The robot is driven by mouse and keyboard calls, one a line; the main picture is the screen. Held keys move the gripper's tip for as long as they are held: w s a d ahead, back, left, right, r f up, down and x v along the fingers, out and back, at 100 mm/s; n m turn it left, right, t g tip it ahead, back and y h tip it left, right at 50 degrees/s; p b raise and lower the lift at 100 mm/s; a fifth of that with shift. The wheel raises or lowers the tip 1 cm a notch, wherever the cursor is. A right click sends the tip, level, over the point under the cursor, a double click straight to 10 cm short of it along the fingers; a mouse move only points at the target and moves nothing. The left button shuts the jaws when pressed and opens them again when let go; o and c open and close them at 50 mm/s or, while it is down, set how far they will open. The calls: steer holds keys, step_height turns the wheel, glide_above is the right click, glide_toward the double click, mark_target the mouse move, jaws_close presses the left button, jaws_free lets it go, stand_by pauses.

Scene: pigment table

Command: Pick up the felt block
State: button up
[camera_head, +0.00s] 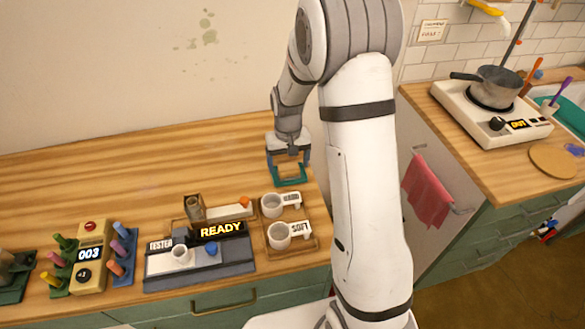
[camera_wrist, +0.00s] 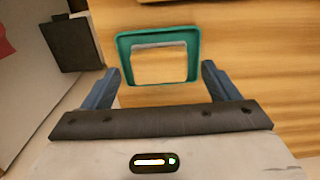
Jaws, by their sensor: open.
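A shallow teal square tray (camera_head: 289,182) lies on the wooden counter near its right end. It also shows in the wrist view (camera_wrist: 125,60), just ahead of my gripper. Inside its rim is a pale tan area with a whitish far edge (camera_wrist: 160,66). It may be the felt block, but I cannot tell it clearly from the wood. My gripper (camera_head: 288,160) points down over the tray in the head view. In the wrist view its blue-grey fingers (camera_wrist: 159,78) are spread wide, one toward each side of the tray's near part, with nothing held between them.
Two pale cups (camera_head: 279,236) stand in wooden holders in front of the tray. The tester with its READY display (camera_head: 222,230) stands left of them. A counter unit (camera_head: 90,256) with coloured pegs is farther left. The counter's back left is clear.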

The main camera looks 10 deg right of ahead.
mark_target(289, 167)
steer(key=shift+f, duration=0.65)
steer(key=shift+c, duration=0.5)
steer(key=c, duration=1)
step_height(289, 167, up, 10)
steer(key=shift+r+b, duration=0.1)
steer(key=shift+b, duration=0.45)
steer(key=o, duration=0.4)
steer(key=shift+c, duration=1.3)
